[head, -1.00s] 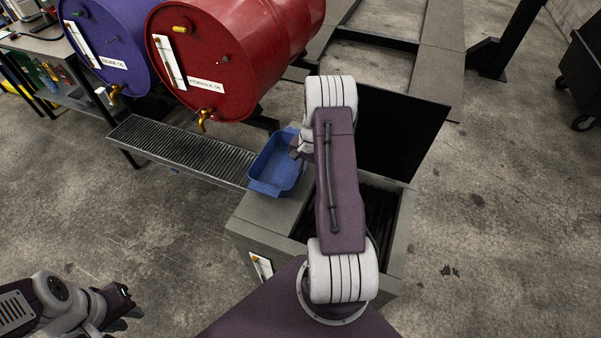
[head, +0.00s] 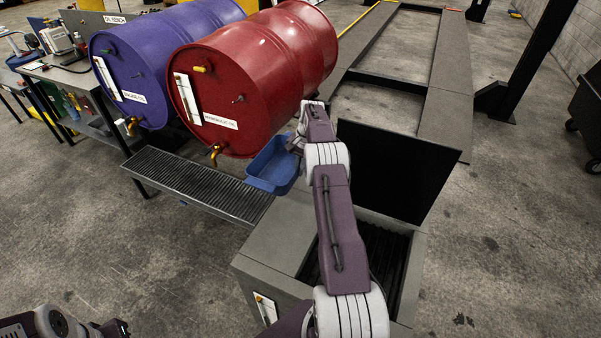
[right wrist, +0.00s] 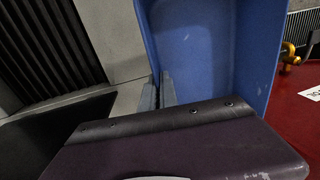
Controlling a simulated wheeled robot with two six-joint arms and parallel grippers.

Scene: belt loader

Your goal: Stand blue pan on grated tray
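The blue pan (head: 270,170) hangs at the right end of the grated tray (head: 190,182), in front of the red drum. It looks held above the tray, though the height of the gap is hard to judge. My right gripper (head: 297,146) is at the pan's right side. In the right wrist view, its two fingers (right wrist: 160,88) close on the wall of the pan (right wrist: 200,55). My left gripper (head: 118,328) is at the bottom left edge, mostly cut off, far from the pan; its fingers cannot be made out.
A red drum (head: 255,75) and a purple drum (head: 150,60) lie above the tray, with brass taps (head: 216,152) over it. A grey cabinet (head: 270,245) with an open pit and raised black lid (head: 395,170) stands to the right. The tray's left and middle are clear.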

